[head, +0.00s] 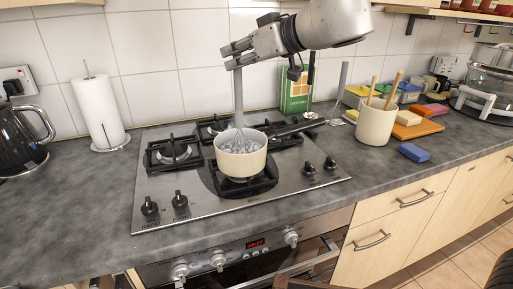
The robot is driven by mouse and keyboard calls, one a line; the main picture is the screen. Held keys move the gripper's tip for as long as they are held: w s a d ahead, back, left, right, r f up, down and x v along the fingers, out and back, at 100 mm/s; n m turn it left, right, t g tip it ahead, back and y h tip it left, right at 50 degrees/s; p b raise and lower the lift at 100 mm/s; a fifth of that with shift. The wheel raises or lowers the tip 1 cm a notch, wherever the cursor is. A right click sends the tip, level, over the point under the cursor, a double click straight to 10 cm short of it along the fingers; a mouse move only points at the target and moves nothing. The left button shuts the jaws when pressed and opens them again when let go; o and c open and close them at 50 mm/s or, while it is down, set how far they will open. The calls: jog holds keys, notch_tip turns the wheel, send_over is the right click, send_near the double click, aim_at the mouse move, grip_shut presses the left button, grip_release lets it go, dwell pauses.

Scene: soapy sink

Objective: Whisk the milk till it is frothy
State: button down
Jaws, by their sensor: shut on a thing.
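A cream saucepan (240,163) stands on the front burner of the hob, its dark handle (296,128) pointing back right. White, bubbly-looking contents, the milk (229,147), show inside, too small to judge closely. My gripper (232,56) is above the pan, shut on the upper end of a grey whisk (239,95). The whisk is nearly upright, and its wire head is down inside the pan. The lowest part of the wires is hidden by the pan's contents and wall.
A steel hob (163,206) with several burners surrounds the pan. A green box (296,90) stands behind. A cream utensil pot (375,124), boards and a blue sponge (413,152) are at right. A paper towel roll (101,112) and black kettle (20,140) are at left.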

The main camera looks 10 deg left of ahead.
jog(key=shift+s, duration=0.1)
jog(key=shift+r, duration=4.2)
jog(key=shift+r, duration=2)
jog(key=shift+d, duration=0.1)
